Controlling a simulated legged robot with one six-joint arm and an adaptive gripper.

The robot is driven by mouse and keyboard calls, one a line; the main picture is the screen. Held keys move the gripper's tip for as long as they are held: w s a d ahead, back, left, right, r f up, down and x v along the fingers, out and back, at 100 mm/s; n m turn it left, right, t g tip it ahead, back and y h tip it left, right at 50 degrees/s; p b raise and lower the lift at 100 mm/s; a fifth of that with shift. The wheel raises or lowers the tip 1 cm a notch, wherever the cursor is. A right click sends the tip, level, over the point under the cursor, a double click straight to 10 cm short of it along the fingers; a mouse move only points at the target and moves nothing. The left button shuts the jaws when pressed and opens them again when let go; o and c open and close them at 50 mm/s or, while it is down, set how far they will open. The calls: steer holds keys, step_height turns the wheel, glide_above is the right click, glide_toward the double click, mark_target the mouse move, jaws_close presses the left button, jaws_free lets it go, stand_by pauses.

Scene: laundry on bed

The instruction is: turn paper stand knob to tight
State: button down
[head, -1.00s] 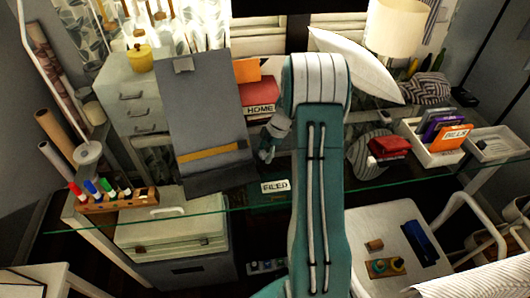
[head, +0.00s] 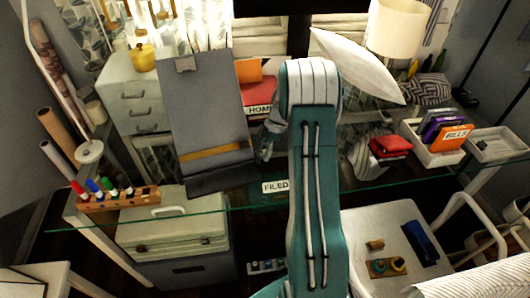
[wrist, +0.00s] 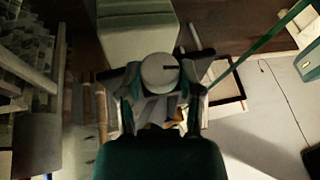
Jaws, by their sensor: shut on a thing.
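The paper stand (head: 208,110) is a tall dark grey board with a clip at its top and a yellow-brown strip across its lower part. It leans back on the glass desk. My gripper (head: 268,142) is beside the stand's right edge, partly covered by my arm. In the wrist view, a round pale grey knob (wrist: 159,70) with a dark line mark, pointing right, sits between the two fingers of my gripper (wrist: 162,80). The fingers are shut on the knob's sides. The knob cannot be made out in the head view.
A marker rack (head: 119,200) stands left on the glass desk (head: 190,216). A white drawer unit (head: 134,92) is behind the stand's left side. Red folders (head: 259,92) lie behind its right edge. A white box of books (head: 437,157) is at the right.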

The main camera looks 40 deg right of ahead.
steer(key=g, duration=0.2)
steer(key=g+y, duration=0.1)
steer(key=shift+w+d+f+m+g, duration=0.1)
steer(key=shift+w+f+m+g, duration=0.15)
steer(key=shift+m+g, duration=0.15)
steer(key=shift+m+g+y, duration=0.3)
steer(key=shift+g+y, duration=0.3)
steer(key=shift+g, duration=0.7)
steer(key=shift+c, duration=1.3)
jaws_free()
step_height(320, 180, up, 10)
steer(key=shift+w+f, duration=0.1)
steer(key=shift+d, duration=0.1)
